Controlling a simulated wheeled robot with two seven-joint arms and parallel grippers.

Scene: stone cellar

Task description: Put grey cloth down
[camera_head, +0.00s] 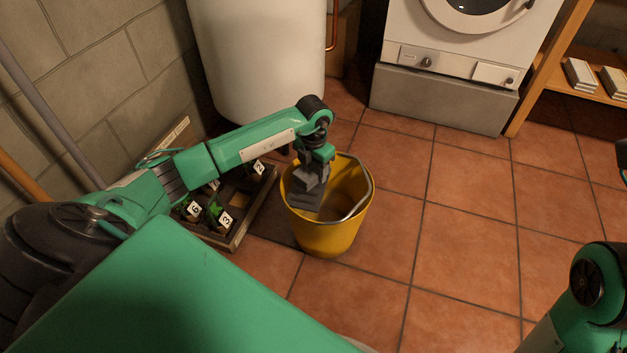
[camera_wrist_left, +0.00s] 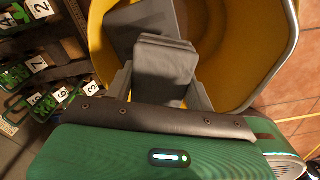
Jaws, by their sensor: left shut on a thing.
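My left gripper (camera_head: 312,172) is over the yellow bucket (camera_head: 335,238), pointing down into its mouth. It is shut on the grey cloth (camera_head: 306,196), which hangs folded inside the rim. In the left wrist view the cloth (camera_wrist_left: 165,62) sits between the two fingers, and a lower grey part of it reaches towards the bucket's wall (camera_wrist_left: 108,42). I cannot tell whether the cloth touches the bucket's bottom. My right gripper is not in view; only part of my right arm shows at the lower right.
A wooden tray (camera_head: 238,240) with green items and numbered tags stands just left of the bucket. A white tank (camera_head: 262,60) and a washing machine on a grey plinth (camera_head: 440,100) stand behind. A wooden shelf (camera_head: 545,75) is at the right. The tiled floor right of the bucket is clear.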

